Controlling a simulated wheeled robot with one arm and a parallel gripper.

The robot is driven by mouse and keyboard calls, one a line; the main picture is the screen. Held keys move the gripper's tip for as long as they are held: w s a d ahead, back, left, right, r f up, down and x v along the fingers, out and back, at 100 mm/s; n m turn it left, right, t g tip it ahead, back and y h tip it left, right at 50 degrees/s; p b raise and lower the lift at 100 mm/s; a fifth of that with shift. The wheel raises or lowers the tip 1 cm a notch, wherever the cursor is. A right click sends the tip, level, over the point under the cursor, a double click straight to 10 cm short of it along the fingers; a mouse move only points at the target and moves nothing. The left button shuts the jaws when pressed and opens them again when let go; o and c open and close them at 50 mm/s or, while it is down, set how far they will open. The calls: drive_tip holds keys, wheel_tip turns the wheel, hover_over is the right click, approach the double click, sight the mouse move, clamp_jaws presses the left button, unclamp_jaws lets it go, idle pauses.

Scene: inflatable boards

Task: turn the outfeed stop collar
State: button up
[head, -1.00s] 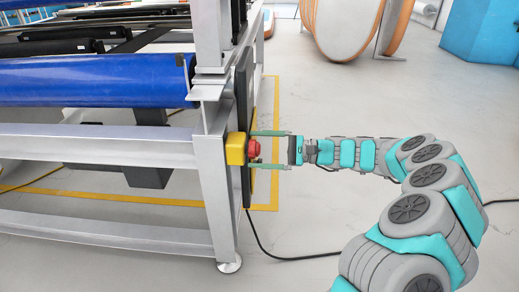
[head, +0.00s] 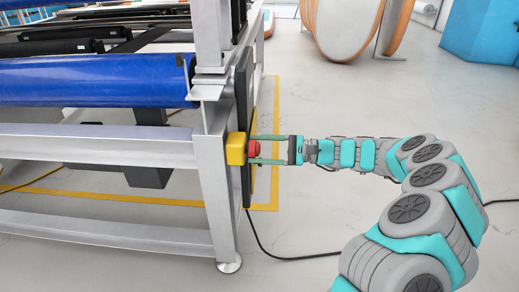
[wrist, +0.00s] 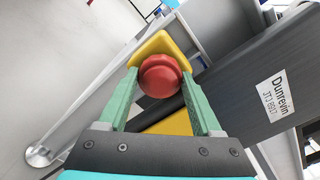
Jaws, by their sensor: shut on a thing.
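The red stop collar (head: 254,149) sits on a yellow box (head: 236,148) fixed to the machine's leg. In the wrist view the round red collar (wrist: 160,76) shows in front of the yellow housing (wrist: 163,45). My gripper (head: 259,149) reaches in from the right, with one green finger above the collar and one below. In the wrist view my gripper (wrist: 161,86) has a finger on each side of the collar, shut on it. The exact contact at the fingertips is partly hidden by the collar.
A dark panel (wrist: 250,75) with a white label reading "Dunrevin" (wrist: 277,96) stands close beside the fingers. The grey frame leg (head: 218,195) and a blue roller (head: 95,80) lie left. A black cable (head: 290,256) runs along the floor.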

drive_tip(key=shift+r+p, duration=0.15)
drive_tip(key=shift+p, duration=0.25)
drive_tip(key=shift+r+m+p, duration=0.15)
drive_tip(key=shift+m+p, duration=0.55)
drive_tip(key=shift+p, duration=0.15)
drive_tip(key=m+p, duration=0.2)
drive_tip(key=p, duration=0.1)
drive_tip(key=shift+f+m+p, duration=0.25)
drive_tip(key=shift+m+p, duration=0.65)
drive_tip(key=shift+m, duration=0.5)
drive_tip(key=o, duration=1.4)
